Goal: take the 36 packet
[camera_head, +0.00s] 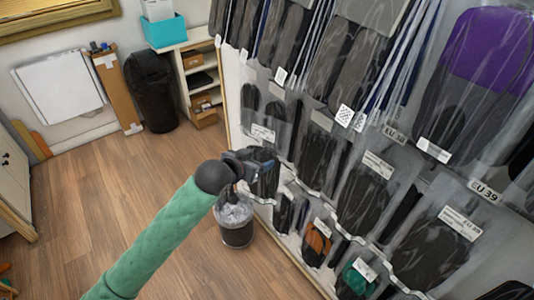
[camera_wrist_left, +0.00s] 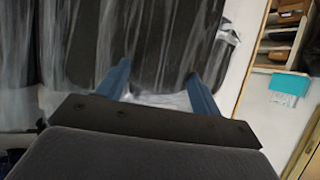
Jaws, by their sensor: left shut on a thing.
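My left gripper (camera_head: 262,163) is at the lower left end of a wall of hanging clear packets. It is shut on a clear packet (camera_head: 266,184) with dark insoles. In the left wrist view, the two blue fingers of the gripper (camera_wrist_left: 158,88) are at the end of this packet (camera_wrist_left: 140,45), where its plastic is crumpled. I cannot read a size on the held packet, and I see no label saying 36. My right gripper is not in view.
Other packets hang close to the right, with strips marked EU 38 (camera_head: 394,134) and EU 39 (camera_head: 483,191). A small lined bin (camera_head: 236,234) stands below my gripper.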

